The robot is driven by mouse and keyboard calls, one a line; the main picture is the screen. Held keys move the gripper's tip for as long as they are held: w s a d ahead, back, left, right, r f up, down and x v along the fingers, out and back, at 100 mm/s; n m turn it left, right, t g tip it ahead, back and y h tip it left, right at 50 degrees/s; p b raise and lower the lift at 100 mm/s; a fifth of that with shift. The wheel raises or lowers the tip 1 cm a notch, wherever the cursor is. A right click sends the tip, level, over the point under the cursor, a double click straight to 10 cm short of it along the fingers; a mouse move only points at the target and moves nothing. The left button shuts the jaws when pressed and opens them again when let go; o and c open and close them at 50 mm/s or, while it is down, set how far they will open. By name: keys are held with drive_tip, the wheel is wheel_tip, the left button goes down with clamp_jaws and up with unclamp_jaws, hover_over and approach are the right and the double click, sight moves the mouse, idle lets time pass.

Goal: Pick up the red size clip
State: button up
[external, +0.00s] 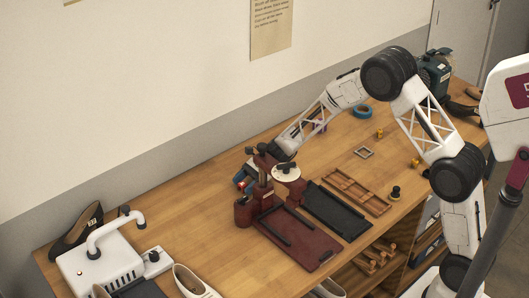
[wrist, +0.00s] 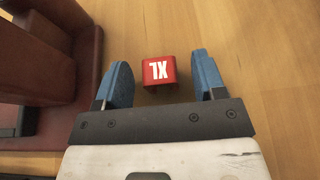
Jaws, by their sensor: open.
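A small red patch shows by the blue fingers there, too small to tell apart clearly.
The dark red press (external: 264,194) stands close by; its body also fills the left of the wrist view (wrist: 88,80). A black tray (external: 337,211) and a wooden rack (external: 357,190) lie to its right. A white steamer (external: 100,268) stands front left. Table right of the clip is clear.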

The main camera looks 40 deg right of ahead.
sight(244, 183)
drive_tip(key=shift+c, duration=0.5)
drive_tip(key=c, duration=0.9)
drive_tip(key=shift+r, duration=0.15)
drive_tip(key=shift+r, duration=4.85)
